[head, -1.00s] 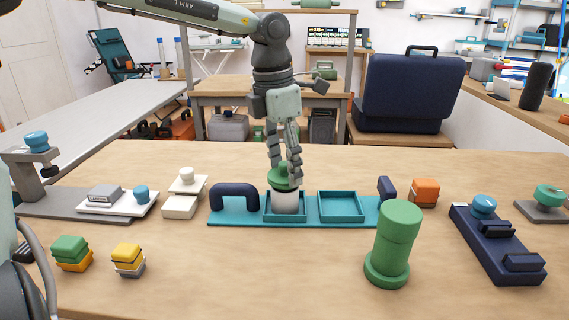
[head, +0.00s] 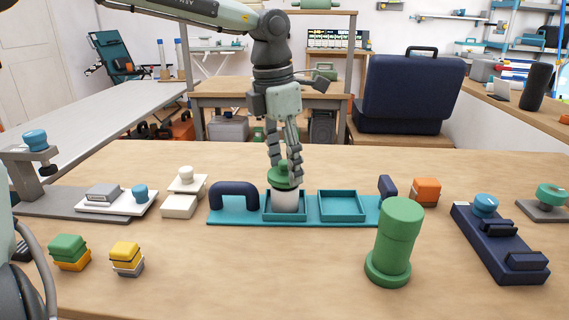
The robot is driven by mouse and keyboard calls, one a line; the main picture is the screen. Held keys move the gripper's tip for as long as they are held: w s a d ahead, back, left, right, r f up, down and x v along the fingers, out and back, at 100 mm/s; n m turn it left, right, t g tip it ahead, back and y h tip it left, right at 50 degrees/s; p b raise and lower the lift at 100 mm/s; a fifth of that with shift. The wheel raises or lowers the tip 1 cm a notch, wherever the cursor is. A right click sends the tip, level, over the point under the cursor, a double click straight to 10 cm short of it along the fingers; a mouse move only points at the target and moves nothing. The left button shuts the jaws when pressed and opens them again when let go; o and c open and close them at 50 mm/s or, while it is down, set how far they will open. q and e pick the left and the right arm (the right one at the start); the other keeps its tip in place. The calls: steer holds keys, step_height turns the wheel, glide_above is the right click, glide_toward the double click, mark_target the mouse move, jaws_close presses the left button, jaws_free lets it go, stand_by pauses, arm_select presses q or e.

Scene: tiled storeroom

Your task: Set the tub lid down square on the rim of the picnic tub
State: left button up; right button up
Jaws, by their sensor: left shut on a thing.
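The green tub lid (head: 283,182), with a knob on top, is at the top of the white picnic tub (head: 286,203). The tub stands upright in the left compartment of the teal tray (head: 236,218). My left gripper (head: 284,169) points down from above, its fingers shut on the lid's knob. The lid looks about level and centred over the tub, and no gap shows between them. I cannot tell whether it is fully seated all round the rim. My right gripper is not in view.
The tray's right compartment (head: 341,207) is empty. A dark arched handle (head: 235,195) stands at the tray's left end. A tall green cylinder (head: 396,243) stands in front on the right. Small stacked blocks (head: 70,252) lie front left. The front middle of the table is clear.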

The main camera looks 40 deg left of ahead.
mark_target(278, 174)
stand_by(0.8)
arm_select(q)
steer(key=shift+f+b, duration=1.05)
steer(key=shift+b, duration=0.1)
steer(key=o, duration=1)
steer(key=shift+c, duration=0.2)
steer(key=shift+r, duration=0.1)
step_height(278, 174, up, 12)
steer(key=s, duration=0.1)
steer(key=shift+s+a, duration=0.2)
steer(key=shift+a, duration=0.15)
steer(key=shift+w, duration=0.1)
